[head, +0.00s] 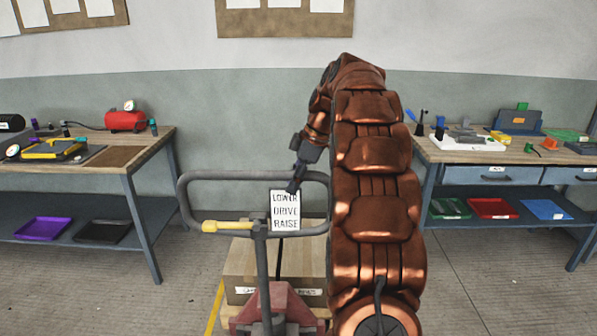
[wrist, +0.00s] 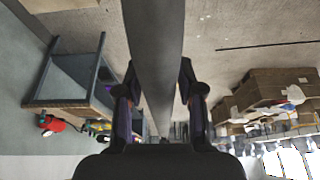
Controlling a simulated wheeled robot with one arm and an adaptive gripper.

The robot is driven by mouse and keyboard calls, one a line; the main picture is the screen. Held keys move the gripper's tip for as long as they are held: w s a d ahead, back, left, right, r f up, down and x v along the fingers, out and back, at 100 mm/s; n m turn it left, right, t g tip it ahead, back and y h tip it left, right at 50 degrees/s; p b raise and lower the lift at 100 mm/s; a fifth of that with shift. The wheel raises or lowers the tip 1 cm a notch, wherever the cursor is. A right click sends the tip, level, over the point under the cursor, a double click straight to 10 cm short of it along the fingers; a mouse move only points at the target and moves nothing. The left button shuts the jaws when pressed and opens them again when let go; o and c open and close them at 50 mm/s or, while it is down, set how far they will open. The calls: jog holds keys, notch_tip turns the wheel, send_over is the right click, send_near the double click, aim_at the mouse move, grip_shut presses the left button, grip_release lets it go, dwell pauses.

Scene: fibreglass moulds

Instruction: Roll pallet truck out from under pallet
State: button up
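The pallet truck's grey loop handle (head: 186,205) stands upright in front of me in the head view, with a yellow lever (head: 226,226) and a "LOWER DRIVE RAISE" sign (head: 285,211). Its red pump body (head: 286,303) is below, in front of the pallet load, a cardboard box (head: 240,263). The forks and most of the pallet are hidden. My gripper (head: 293,184) is at the handle's top bar. In the wrist view my gripper (wrist: 157,72) has one finger on each side of the grey handle bar (wrist: 155,30), and both appear to touch it.
A workbench (head: 140,160) with a red tank (head: 125,120) stands at the left. Another bench (head: 490,157) with drawers and trays stands at the right. A yellow floor line (head: 214,308) runs left of the box. Floor shows clear between the truck and both benches.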

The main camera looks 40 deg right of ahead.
jog(key=shift+x, duration=1.5)
grip_shut()
